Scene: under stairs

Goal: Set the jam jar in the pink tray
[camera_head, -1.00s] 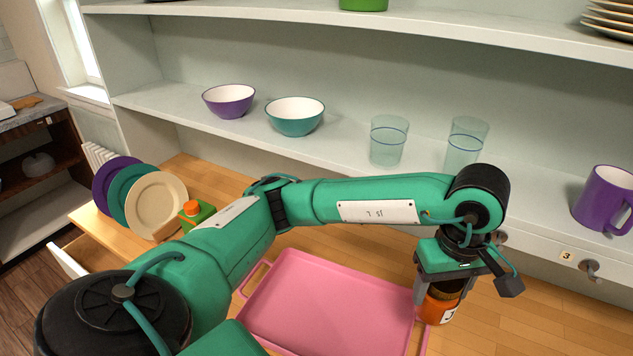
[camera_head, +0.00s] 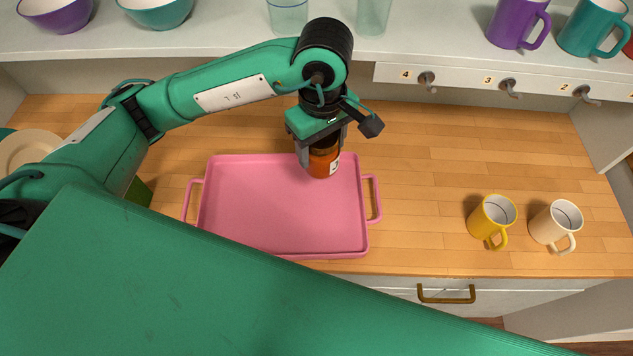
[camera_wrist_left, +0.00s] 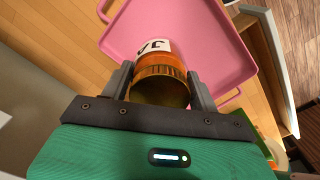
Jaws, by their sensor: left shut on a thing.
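The jam jar (camera_head: 322,163) is orange with a dark lid and a white label. My left gripper (camera_head: 320,152) is shut on it from above, with a finger on each side. In the left wrist view the jar (camera_wrist_left: 160,72) sits upright between the fingers (camera_wrist_left: 160,85). The pink tray (camera_head: 260,210) lies on the wooden counter, with a handle at each end. The jar shows over the tray's back right part. I cannot tell whether its base touches the tray. My right gripper is not in view.
A yellow mug (camera_head: 490,218) and a cream mug (camera_head: 553,224) stand on the counter to the right. Purple (camera_head: 515,24) and teal (camera_head: 590,28) mugs and glasses stand on the shelf above. Numbered hooks (camera_head: 427,80) line its edge. The counter between tray and mugs is clear.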

